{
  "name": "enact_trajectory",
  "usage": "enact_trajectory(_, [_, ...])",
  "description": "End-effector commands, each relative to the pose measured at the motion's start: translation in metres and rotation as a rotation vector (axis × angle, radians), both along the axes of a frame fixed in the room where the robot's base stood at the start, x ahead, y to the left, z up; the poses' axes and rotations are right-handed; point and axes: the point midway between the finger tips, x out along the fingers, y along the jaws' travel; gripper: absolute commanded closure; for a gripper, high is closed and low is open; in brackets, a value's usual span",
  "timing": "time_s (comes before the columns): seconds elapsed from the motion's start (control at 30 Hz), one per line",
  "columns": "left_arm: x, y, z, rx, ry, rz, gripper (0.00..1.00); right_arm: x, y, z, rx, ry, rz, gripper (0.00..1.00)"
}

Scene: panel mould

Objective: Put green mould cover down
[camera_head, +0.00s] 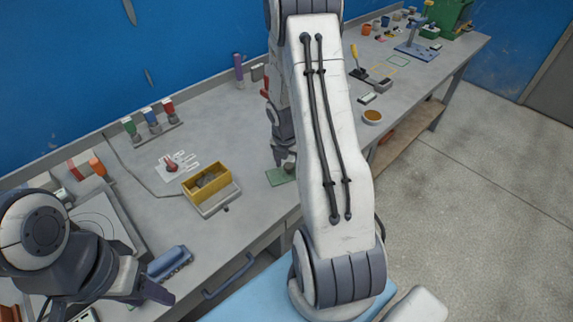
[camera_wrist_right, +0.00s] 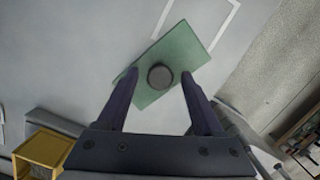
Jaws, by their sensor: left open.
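The green mould cover (camera_head: 281,176) is a flat green plate that appears to lie on the grey bench, right of the yellow box. In the right wrist view the green mould cover (camera_wrist_right: 184,52) lies tilted in the picture, with a dark round knob (camera_wrist_right: 160,77) in its middle. My right gripper (camera_wrist_right: 159,73) is open, with a finger on each side of the knob and a small gap at both sides. In the head view my right gripper (camera_head: 286,158) is just above the cover and partly hides it. My left gripper (camera_head: 152,291) is open and empty at the lower left.
A blue object (camera_head: 170,263) lies near my left gripper. A tan round dish (camera_head: 372,117) stands to the right.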

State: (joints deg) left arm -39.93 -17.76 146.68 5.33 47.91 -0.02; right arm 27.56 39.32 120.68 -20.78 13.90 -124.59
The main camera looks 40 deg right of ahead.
Motion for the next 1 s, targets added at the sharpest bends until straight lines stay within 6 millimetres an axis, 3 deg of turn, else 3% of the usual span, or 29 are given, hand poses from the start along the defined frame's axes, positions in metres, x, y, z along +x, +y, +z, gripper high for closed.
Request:
enact_trajectory(0.27, [0.0, 0.0, 0.005, 0.0, 0.0, 0.0, 0.5, 0.0, 0.001, 0.018, -0.002, -0.002, -0.001, 0.32])
enact_trajectory(0.7, [0.0, 0.0, 0.007, 0.0, 0.0, 0.0, 0.5, -0.006, 0.013, 0.104, -0.002, -0.005, 0.002, 0.32])
enact_trajectory(1.0, [0.0, 0.0, 0.007, 0.0, 0.0, 0.0, 0.5, -0.008, 0.016, 0.122, 0.0, 0.0, 0.0, 0.32])
